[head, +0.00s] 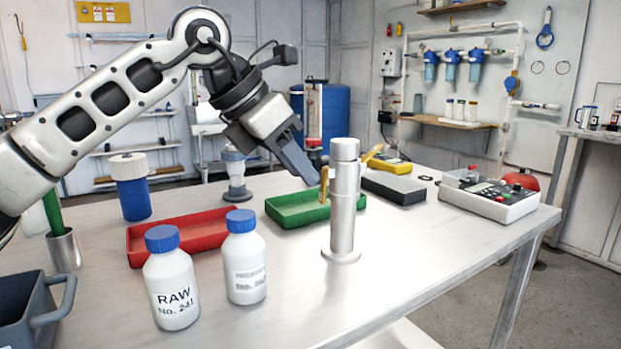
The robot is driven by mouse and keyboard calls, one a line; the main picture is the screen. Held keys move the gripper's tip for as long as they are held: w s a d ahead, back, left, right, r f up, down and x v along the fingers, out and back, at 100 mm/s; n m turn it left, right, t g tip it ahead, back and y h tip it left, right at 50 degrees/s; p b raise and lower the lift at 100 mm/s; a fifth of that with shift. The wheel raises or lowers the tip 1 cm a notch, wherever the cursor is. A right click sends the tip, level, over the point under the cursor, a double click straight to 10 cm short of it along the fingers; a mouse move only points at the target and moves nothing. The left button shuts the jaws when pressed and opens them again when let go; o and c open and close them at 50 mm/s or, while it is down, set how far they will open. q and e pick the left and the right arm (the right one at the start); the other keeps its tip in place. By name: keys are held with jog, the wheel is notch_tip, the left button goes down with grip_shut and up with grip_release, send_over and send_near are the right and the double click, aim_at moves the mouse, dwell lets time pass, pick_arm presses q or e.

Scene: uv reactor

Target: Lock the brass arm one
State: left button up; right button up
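A silver metal column (344,215) stands upright on a round base on the table. My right gripper is not in view.
Two white bottles with blue caps (172,282) stand at the front left. A red tray (190,233) and a green tray (297,211) lie behind. A control box (489,196) and a dark grey block (394,187) are to the right. The table's front right is clear.

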pick_arm(q)
jog(key=p+v, duration=0.1)
jog(key=v, duration=1)
jog(key=shift+r+p, duration=0.2)
jog(key=shift+p, duration=0.15)
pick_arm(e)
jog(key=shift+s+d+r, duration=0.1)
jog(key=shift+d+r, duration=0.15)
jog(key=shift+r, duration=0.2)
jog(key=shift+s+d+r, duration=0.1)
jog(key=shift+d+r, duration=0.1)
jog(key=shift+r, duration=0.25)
pick_arm(q)
jog(key=shift+s+a, duration=0.1)
